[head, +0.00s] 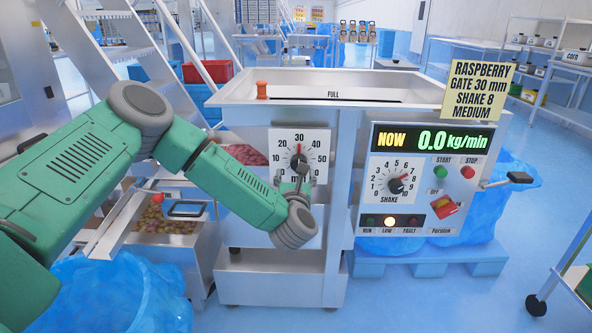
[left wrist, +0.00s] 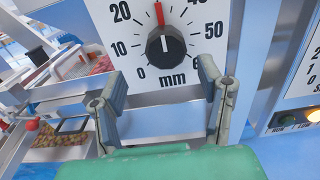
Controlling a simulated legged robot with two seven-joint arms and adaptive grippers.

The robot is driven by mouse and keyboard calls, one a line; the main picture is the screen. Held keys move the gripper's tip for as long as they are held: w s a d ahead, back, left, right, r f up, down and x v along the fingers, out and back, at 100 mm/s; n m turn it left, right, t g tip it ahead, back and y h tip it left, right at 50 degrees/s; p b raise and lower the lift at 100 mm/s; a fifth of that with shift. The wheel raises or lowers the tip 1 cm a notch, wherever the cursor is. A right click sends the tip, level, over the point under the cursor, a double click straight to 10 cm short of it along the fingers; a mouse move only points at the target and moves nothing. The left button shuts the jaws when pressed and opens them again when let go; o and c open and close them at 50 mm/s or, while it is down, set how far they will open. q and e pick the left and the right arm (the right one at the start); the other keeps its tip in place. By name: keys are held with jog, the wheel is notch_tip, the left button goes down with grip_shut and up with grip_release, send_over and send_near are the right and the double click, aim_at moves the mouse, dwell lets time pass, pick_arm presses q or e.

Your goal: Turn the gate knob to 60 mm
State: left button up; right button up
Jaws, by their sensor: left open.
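The gate knob (head: 298,161) is a black knob on a white dial plate (head: 317,142) marked 0 to 60 mm. Its red pointer stands straight up at 30 in the head view. In the left wrist view the knob (left wrist: 167,46) shows whole, with the 60 mark at its lower right. My left gripper (head: 302,176) is open just in front of and below the knob. Its two fingers (left wrist: 168,82) are spread wide with nothing between them, apart from the knob. My right gripper is not in view.
A yellow sign (head: 479,89) reads raspberry, gate 30 mm, shake 8, medium. The control panel (head: 427,213) right of the dial shows 0.0 kg/min and a shake knob (head: 397,185). A blue bag-lined bin (head: 125,295) is at lower left.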

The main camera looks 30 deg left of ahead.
aim_at(295, 168)
pick_arm(q)
jog(key=b+x, duration=0.1)
jog(key=x, duration=0.5)
jog(key=shift+w+a+f, duration=0.15)
jog(key=shift+w+a, duration=0.05)
jog(key=shift+a, duration=0.2)
jog(key=shift+d, duration=0.3)
jog(key=shift+c, duration=0.3)
jog(key=shift+s+d+r, duration=0.1)
jog(key=shift+d+r, duration=0.4)
jog(key=shift+d, duration=0.35)
jog(key=c, duration=0.9)
jog(key=shift+d+r, duration=0.15)
jog(key=shift+c, duration=0.9)
jog(key=shift+a, duration=0.4)
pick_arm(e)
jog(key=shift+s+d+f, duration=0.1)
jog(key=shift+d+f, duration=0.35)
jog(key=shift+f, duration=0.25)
